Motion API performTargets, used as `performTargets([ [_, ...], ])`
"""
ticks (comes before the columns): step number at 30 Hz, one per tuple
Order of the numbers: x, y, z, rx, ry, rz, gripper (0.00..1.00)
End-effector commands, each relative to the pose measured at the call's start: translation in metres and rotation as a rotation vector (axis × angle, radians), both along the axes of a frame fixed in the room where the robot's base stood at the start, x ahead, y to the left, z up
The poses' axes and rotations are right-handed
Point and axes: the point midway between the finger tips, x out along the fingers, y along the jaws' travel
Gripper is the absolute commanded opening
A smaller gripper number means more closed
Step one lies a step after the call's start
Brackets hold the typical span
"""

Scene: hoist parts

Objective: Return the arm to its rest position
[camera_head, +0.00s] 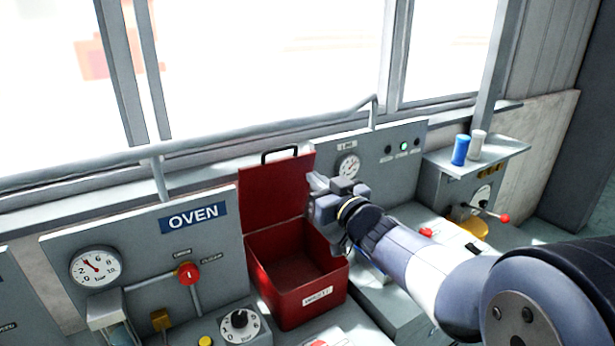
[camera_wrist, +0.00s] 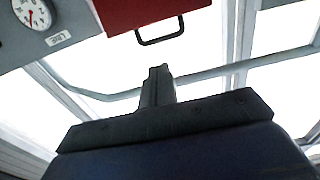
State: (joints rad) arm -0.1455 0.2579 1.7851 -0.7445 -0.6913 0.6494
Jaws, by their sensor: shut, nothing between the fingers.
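My gripper (camera_head: 316,182) is in front of the right side of the open red box (camera_head: 297,297), near the box's raised lid (camera_head: 270,190). My arm reaches in from the lower right. In the wrist view the fingers (camera_wrist: 160,75) are together with nothing between them. The lid (camera_wrist: 135,12) and its black handle (camera_wrist: 160,36) show at the top of that view. The visible part of the box's inside looks empty.
An oven panel (camera_head: 140,270) with a gauge and red knob stands left of the box. A panel with a gauge (camera_head: 348,167) is behind my gripper. Blue (camera_head: 460,150) and white (camera_head: 477,145) cylinders stand on a right shelf. A red-tipped lever (camera_head: 504,218) sticks out below. A rail (camera_head: 230,135) crosses the windows.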

Motion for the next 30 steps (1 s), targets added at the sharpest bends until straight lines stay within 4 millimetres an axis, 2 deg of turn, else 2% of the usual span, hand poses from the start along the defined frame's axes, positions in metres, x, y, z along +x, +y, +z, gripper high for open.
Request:
performTargets([
  [6,-0.011,-0.007,-0.001,0.001,0.001,0.0,0.0],
  [17,-0.01,-0.006,-0.001,0.0,0.001,0.001,0.0],
  [23,0.004,0.003,0.001,0.0,0.001,0.002,0.0],
  [30,0.036,0.025,0.005,0.0,0.002,0.003,0.0],
])
